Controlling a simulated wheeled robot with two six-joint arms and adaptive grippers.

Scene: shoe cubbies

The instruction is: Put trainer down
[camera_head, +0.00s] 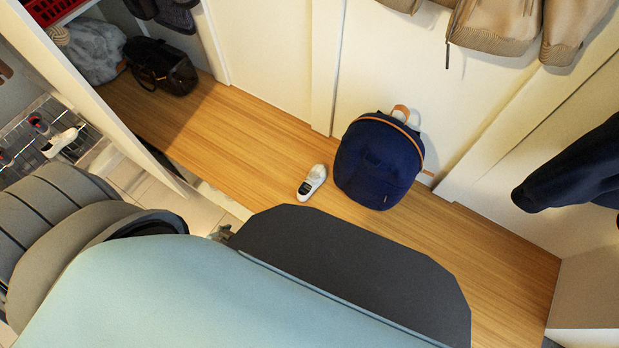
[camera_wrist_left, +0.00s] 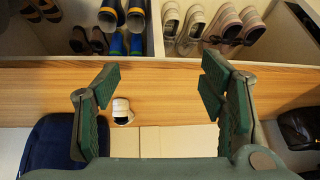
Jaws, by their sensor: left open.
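A white trainer (camera_head: 312,183) with a dark opening lies on the wooden bench, just left of a navy backpack. It also shows in the left wrist view (camera_wrist_left: 122,112), near the bench's edge. My left gripper (camera_wrist_left: 160,85) is wide open and empty in the left wrist view. The trainer appears between its fingers in the picture, closer to the left-hand finger, and apart from both. In the head view my own arm and body hide most of the left gripper. Another white shoe (camera_head: 60,142) sits on a rack at the left. My right gripper is not seen.
The navy backpack (camera_head: 379,160) stands on the bench (camera_head: 232,140) against the wall. A black bag (camera_head: 161,66) is at the bench's far left end. Bags hang above. In the left wrist view, beige shoes (camera_wrist_left: 187,30) and blue-yellow boots (camera_wrist_left: 137,42) fill cubbies.

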